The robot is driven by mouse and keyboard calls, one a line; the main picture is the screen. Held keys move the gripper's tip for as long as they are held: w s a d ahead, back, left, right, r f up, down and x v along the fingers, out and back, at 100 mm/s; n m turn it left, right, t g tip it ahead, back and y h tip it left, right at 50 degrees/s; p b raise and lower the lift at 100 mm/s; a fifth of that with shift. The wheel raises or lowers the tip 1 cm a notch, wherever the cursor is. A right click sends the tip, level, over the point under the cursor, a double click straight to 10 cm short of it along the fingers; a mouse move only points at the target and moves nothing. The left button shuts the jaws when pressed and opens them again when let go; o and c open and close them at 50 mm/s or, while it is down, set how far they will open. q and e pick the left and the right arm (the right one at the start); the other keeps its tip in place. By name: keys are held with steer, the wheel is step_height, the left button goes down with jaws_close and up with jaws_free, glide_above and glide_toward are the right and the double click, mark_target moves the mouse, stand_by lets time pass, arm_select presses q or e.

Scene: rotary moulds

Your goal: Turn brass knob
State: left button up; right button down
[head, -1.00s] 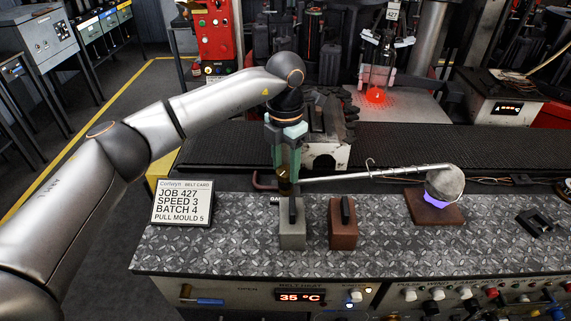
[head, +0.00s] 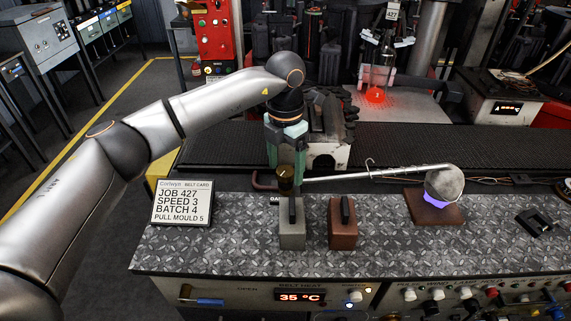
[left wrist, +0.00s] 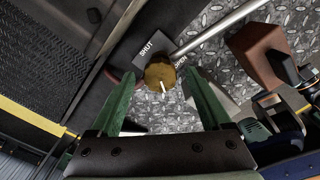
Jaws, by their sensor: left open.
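The brass knob (head: 285,180) stands at the back edge of the checkered metal top, beside a label plate (left wrist: 150,48). In the left wrist view the knob (left wrist: 160,73) shows a white pointer mark on its near side, angled away from the word SHUT. A second word to its right is partly hidden by the knob. My left gripper (head: 286,160) points down at the knob. In the wrist view its two green fingers are spread, one to each side of the knob, with visible gaps. My right gripper is not in view.
A grey block (head: 292,235) and a brown block (head: 342,228) with black handles stand close in front of the knob. A metal rod (head: 380,173) runs right to a ball-like head on a brown base (head: 433,207). A job card (head: 182,204) stands left.

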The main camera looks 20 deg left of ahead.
mark_target(285, 171)
arm_select(q)
step_height(285, 171, up, 13)
steer(key=shift+f+b, duration=0.2)
steer(key=shift+b, duration=0.1)
steer(key=shift+s+f, duration=0.1)
stand_by(0.4)
